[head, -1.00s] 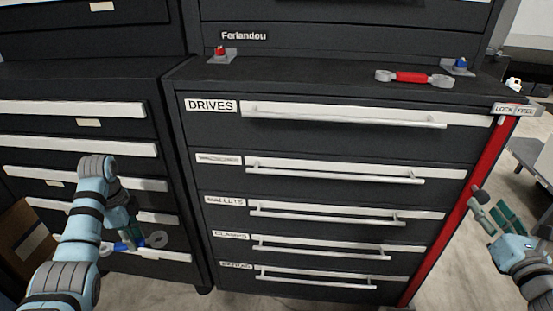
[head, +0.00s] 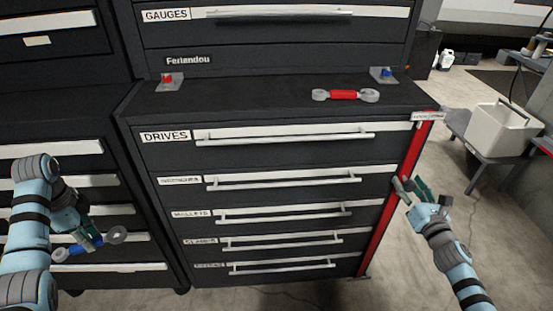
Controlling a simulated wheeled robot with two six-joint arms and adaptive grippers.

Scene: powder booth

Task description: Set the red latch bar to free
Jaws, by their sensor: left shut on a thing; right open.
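The red latch bar (head: 392,210) runs down the right front edge of the dark drawer cabinet (head: 262,155). A small lock/free label plate (head: 428,116) sits at its top; its words are hard to read now. My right gripper (head: 418,190) is open beside the upper middle of the bar, one finger close to it; I cannot tell whether it touches. My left gripper (head: 88,238) is shut on a blue-handled wrench (head: 75,251) with grey ring ends, held in front of the left cabinet.
A red-handled wrench (head: 346,95) lies on the cabinet top, between a red-knobbed bracket (head: 168,83) and a blue-knobbed bracket (head: 385,75). Drawers with white bar handles look closed. A white bin (head: 500,135) stands on a grey bench at right.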

